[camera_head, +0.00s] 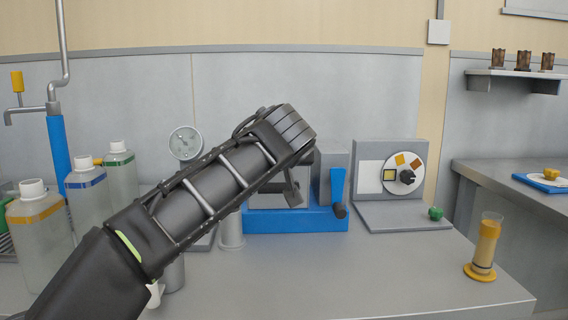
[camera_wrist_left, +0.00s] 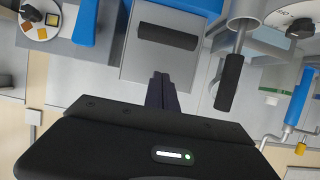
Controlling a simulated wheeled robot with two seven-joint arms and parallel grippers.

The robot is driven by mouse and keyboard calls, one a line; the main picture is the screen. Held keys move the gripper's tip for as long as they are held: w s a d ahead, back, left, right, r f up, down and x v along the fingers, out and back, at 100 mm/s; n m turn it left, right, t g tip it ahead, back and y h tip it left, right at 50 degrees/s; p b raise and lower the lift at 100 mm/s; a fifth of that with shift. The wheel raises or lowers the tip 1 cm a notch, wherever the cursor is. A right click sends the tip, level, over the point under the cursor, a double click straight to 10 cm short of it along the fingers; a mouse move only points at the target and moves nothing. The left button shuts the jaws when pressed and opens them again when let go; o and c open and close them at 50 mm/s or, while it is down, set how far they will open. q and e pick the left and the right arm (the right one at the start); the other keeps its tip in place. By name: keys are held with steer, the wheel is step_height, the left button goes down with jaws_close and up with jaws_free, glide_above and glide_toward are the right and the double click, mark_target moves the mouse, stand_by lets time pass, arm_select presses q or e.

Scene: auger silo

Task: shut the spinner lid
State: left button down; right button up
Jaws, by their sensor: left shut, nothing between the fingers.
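The spinner is a machine with a blue base (camera_head: 295,219) and a grey body on the bench, partly hidden behind my left arm in the head view. A light grey panel with a dark bar handle (camera_wrist_left: 168,37) shows ahead of the fingers in the left wrist view; it looks like the spinner lid, but how far open it stands I cannot tell. My left gripper (camera_head: 292,194) is in front of the spinner, fingers together and empty. Its closed fingertips (camera_wrist_left: 161,78) are just short of the panel's edge in the wrist view; contact is unclear. My right gripper is out of view.
A blue lever (camera_head: 338,184) stands at the spinner's right. Beyond it is a grey stand with a white dial (camera_head: 403,173) and a green knob (camera_head: 436,213). Several bottles (camera_head: 36,212) stand at left. An amber tube (camera_head: 486,245) is at right.

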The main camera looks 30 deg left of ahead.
arm_select(q)
steer(key=s+d+f+b, duration=0.1)
steer(key=s+d+f, duration=0.4)
steer(key=s, duration=0.1)
steer(key=shift+s+f, duration=0.15)
steer(key=shift+s, duration=0.25)
steer(key=shift+d, duration=0.1)
